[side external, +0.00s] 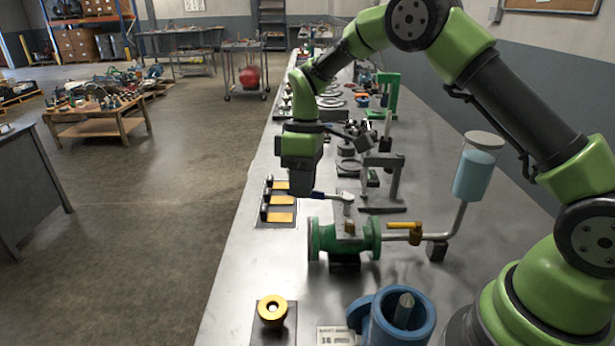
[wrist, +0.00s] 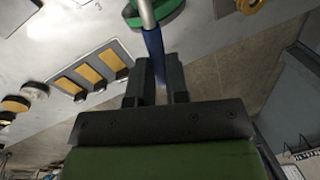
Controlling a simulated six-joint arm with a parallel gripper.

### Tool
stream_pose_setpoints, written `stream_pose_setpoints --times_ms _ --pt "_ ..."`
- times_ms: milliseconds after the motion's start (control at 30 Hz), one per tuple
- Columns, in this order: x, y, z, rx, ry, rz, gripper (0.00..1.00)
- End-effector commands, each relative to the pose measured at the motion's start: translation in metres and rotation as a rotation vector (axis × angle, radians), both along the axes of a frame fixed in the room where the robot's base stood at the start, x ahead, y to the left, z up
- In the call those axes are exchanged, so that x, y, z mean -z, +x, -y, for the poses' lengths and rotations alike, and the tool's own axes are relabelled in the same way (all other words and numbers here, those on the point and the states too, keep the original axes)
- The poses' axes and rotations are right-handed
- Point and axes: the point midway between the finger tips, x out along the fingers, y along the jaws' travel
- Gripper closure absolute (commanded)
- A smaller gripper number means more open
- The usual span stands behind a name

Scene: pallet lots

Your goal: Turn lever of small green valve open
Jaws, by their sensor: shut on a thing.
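The small green valve (side external: 322,240) sits on the metal bench with a flange at each end. Its lever (side external: 330,196) has a blue grip and a silver rod, and reaches left from the top of the valve stem. In the wrist view the lever's blue grip (wrist: 154,42) passes between the jaws, with part of the green valve (wrist: 170,18) beyond. My gripper (wrist: 157,66) is shut on the blue grip. In the side view my gripper (side external: 301,192) points down at the left end of the lever, its jaws partly unclear.
A pipe with a yellow-handled fitting (side external: 404,226) leads right from the valve to a pale blue cup (side external: 476,175). A blue pot (side external: 405,318) and a brass ring (side external: 272,309) stand in front. A tray with yellow slots (side external: 280,217) lies left. Grey and green stands are behind.

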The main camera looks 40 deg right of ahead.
Motion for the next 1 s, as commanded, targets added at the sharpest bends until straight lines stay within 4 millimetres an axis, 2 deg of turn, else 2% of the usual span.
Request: stream_pose_setpoints --times_ms 400,967,1000 --pt "-0.001 -0.009 -0.013 -0.196 0.001 0.001 1.00" --pt "-0.001 -0.011 -0.014 -0.223 0.000 0.001 1.00" --pt "-0.001 -0.011 -0.014 -0.223 0.000 0.001 0.78"
